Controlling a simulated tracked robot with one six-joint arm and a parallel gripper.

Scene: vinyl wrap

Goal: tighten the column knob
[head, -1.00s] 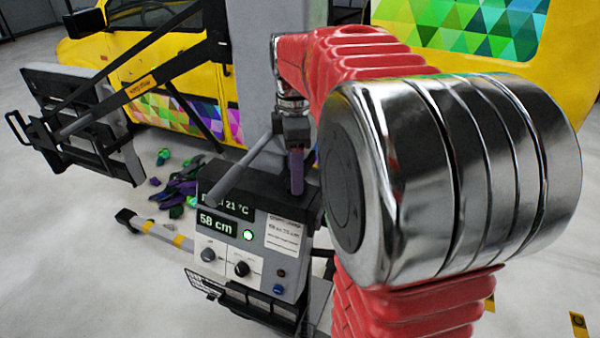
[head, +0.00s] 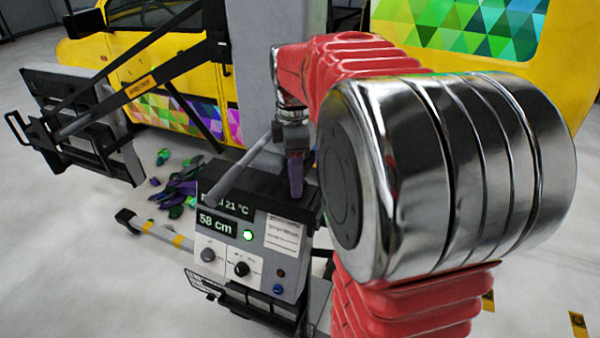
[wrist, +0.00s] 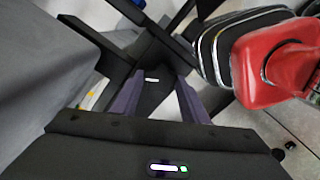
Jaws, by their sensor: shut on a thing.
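The column knob (wrist: 153,92) is a dark piece with a small white mark in the wrist view, between the two purple-grey fingers of my gripper (wrist: 158,100). The fingers are shut on it, one on each side. In the head view my gripper (head: 296,175) points down just behind the control box, in front of the grey column (head: 272,75). The knob is hidden there by the gripper and the box, so its exact shape and seating do not show.
The control box (head: 250,240) reads 58 cm and has a lit green lamp. A grey lever (head: 240,168) rises close left of the gripper. A black frame with a panel (head: 85,120) stands left. Coloured scraps (head: 180,185) lie on the floor near the yellow van (head: 195,70).

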